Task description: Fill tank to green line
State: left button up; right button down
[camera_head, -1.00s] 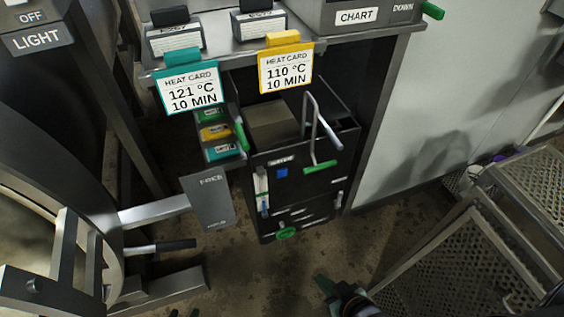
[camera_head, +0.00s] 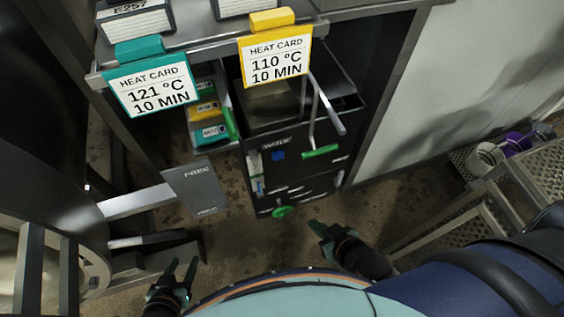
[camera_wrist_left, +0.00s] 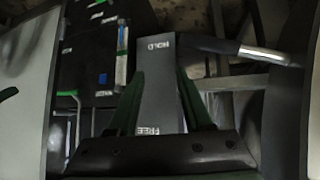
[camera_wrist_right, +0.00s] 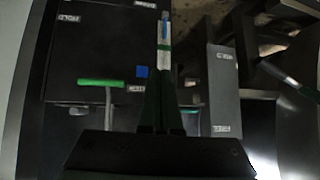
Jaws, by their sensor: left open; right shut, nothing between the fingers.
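The black open-topped tank (camera_head: 300,138) stands under the shelf in the head view. Its upright sight gauge (camera_head: 256,172) is on the front left. In the right wrist view the gauge (camera_wrist_right: 164,28) shows a blue part above and a green band lower down; the level is too small to read surely. My right gripper (camera_head: 318,228) is shut and empty, in front of and below the tank. My left gripper (camera_head: 182,268) is open and empty, lower left.
A grey FREE/HOLD plate (camera_head: 198,187) on a metal arm is left of the tank. Teal (camera_head: 150,85) and yellow (camera_head: 275,55) heat cards hang from the shelf above. A perforated metal rack (camera_head: 535,165) is at right. Bare floor lies before the tank.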

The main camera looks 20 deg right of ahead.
pick_arm(q)
jog(key=w+d+r+m+t+h+b, duration=0.25)
jog(key=w+r+t+b, duration=0.45)
jog(key=b, duration=1.1)
jog(key=s+d+r+m+t+h+b, duration=0.2)
jog(key=s+r+m+t+h+b, duration=0.2)
jog(key=h+b, duration=0.6)
notch_tip(320, 180, up, 2)
jog(key=m+t+b, duration=0.1)
jog(key=m+b, duration=0.2)
jog(key=b, duration=0.2)
jog(key=shift+s+d+r+t+b, duration=0.15)
jog(key=shift+s+r+t+b, duration=0.15)
jog(key=shift+s+t, duration=0.1)
pick_arm(e)
jog(key=w+f+n+t+h, duration=0.1)
jog(key=w+f+n+t, duration=0.3)
jog(key=n, duration=1.3)
jog(key=w+f+n+t, duration=0.4)
jog(key=w+f+n, duration=0.2)
jog(key=n, duration=1.1)
jog(key=shift+w+a+f+t+h, duration=0.3)
jog(key=shift+w+f+h, duration=0.1)
jog(key=shift+w, duration=0.4)
pick_arm(q)
jog(key=shift+w+f, duration=0.1)
